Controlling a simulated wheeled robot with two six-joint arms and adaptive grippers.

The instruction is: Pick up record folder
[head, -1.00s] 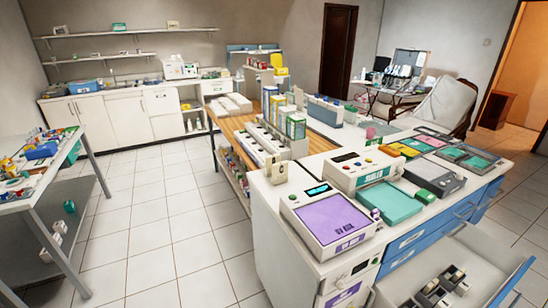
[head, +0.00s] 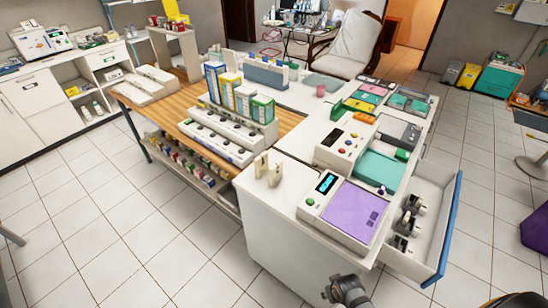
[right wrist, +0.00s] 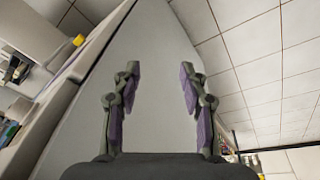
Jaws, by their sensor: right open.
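I cannot tell for sure which object is the record folder. Flat coloured items, pink, yellow-orange and green (head: 359,106), lie in a row along the right counter (head: 291,140). A teal flat panel (head: 379,167) lies nearer, behind the purple-topped device. My right gripper (right wrist: 160,95) is open and empty in the right wrist view, with purple pads on both fingers and a plain grey surface beyond. In the head view a dark part of mine shows at the bottom centre; which arm it belongs to is unclear. My left gripper cannot be made out.
An open drawer (head: 452,232) with dark-and-white items juts out to the right of the counter. A purple-topped device (head: 348,213) stands at the near corner. Tall boxes (head: 262,109) stand on the wooden-topped shelf. Tiled floor (head: 95,210) is free at left.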

